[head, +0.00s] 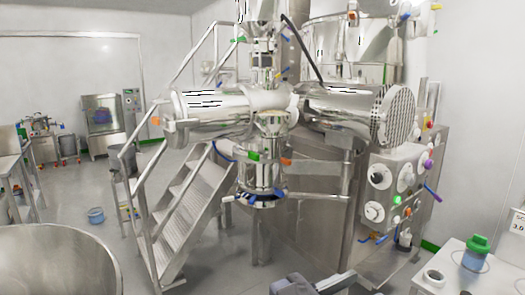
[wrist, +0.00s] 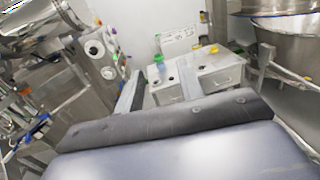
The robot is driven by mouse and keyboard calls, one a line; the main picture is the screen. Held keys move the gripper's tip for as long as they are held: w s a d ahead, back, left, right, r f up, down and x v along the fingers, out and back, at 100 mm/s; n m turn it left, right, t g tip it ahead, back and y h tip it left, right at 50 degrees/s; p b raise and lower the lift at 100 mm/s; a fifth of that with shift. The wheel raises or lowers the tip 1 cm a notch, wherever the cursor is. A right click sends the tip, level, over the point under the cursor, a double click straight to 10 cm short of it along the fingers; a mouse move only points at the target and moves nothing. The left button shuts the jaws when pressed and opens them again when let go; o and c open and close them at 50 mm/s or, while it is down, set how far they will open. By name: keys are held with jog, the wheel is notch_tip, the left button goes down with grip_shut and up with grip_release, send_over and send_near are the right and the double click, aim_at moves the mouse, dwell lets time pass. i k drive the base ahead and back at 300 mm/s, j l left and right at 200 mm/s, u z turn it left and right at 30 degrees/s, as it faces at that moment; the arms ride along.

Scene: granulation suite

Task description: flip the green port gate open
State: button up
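A small green block (head: 253,156), which may be the green port gate, sits on the front of the steel granulator's central column, beside an orange one (head: 286,162). Its exact shape and whether it is open or shut are too small to tell. A smaller green piece (head: 238,40) shows higher up on the machine. In the wrist view, my gripper (wrist: 160,90) has its two fingers apart with nothing between them. It points towards a white bench, away from the green block. In the head view, only grey parts of my arm show at the bottom edge.
A control panel (head: 392,190) with knobs and coloured buttons stands right of the column. A white bench (head: 470,272) with a green-capped bottle (head: 476,252) is at lower right. Metal stairs (head: 188,215) stand left, and a large steel bowl (head: 55,262) is at lower left.

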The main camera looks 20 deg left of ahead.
aim_at(254, 156)
jog(key=i+j+u, duration=0.1)
jog(key=i+j, duration=0.55)
jog(key=i+j+u, duration=0.15)
jog(key=i+j, duration=0.5)
jog(key=i, duration=0.15)
jog(key=j, duration=0.25)
jog(key=i+j, duration=0.1)
jog(key=j, duration=0.2)
